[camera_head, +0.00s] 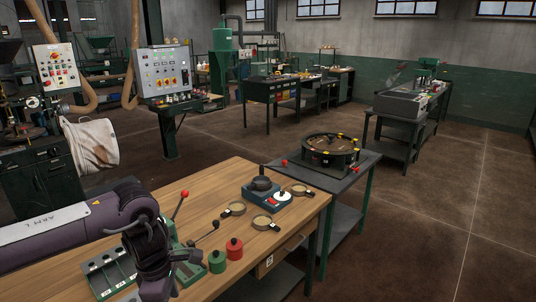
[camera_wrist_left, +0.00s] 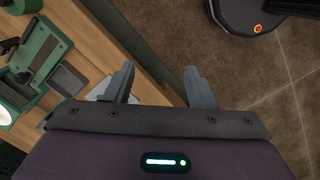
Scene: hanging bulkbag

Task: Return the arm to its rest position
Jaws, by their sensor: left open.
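My left arm (camera_head: 85,228) comes in from the left in the head view, dark purple and white, and bends downward over the near left part of the wooden workbench (camera_head: 175,205). The gripper end is hidden below the bend or out of frame there. In the left wrist view my left gripper (camera_wrist_left: 159,82) shows two grey fingers apart, with nothing held between them. The bench edge and brown floor show beyond the fingers. My right gripper is in neither view.
A green-grey tray (camera_head: 108,272) and a red-knobbed lever (camera_head: 180,205) stand close to my left arm. A green fixture (camera_wrist_left: 40,55) shows left of the fingers. Open floor (camera_head: 420,235) lies right of the bench.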

